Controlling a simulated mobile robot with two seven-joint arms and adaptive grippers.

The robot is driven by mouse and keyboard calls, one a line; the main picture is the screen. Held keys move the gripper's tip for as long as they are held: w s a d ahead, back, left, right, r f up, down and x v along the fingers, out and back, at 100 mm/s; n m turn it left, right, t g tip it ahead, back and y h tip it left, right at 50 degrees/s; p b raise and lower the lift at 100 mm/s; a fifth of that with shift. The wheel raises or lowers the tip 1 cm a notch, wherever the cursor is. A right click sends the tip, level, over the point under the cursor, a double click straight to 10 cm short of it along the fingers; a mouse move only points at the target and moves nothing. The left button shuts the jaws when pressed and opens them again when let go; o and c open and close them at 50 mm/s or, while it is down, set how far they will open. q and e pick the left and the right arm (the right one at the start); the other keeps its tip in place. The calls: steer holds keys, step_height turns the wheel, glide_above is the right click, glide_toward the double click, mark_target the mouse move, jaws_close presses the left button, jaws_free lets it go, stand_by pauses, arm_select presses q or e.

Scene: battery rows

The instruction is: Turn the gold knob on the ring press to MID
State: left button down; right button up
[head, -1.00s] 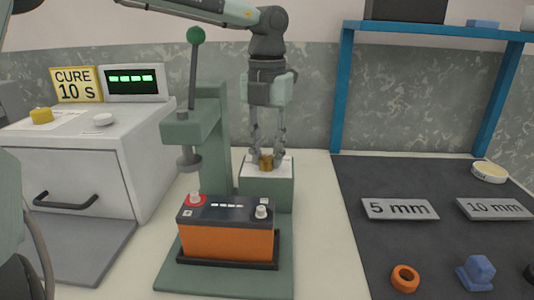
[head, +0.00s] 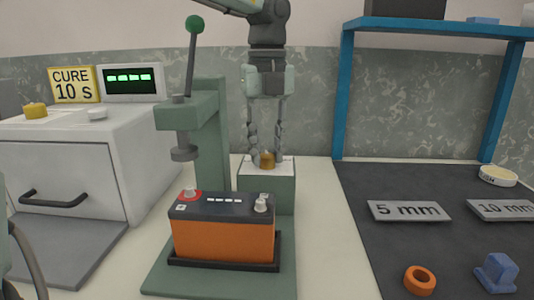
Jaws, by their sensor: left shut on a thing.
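The gold knob (head: 267,160) sits on top of a small green box (head: 266,186) with a pale top, beside the ring press (head: 208,130). My left gripper (head: 266,154) points straight down from above, its two fingers shut on the gold knob. The markings around the knob are too small to read, so its setting cannot be told. The press has a lever with a green ball (head: 194,23). An orange battery (head: 223,232) with a dark top stands on the press base. My right gripper is not in view.
A white oven (head: 75,160) with a yellow knob (head: 35,110) and a "CURE 10 s" sign (head: 75,85) stands at left. A dark mat (head: 400,180) at right holds "5 mm" (head: 409,210) and "10 mm" plates, an orange ring (head: 420,280) and a blue part (head: 497,272).

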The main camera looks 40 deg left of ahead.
mark_target(267, 155)
arm_select(q)
steer(key=shift+n, duration=0.3)
steer(key=c, duration=1.2)
jaws_free()
step_height(267, 155, up, 12)
steer(key=shift+s+d+f, duration=0.1)
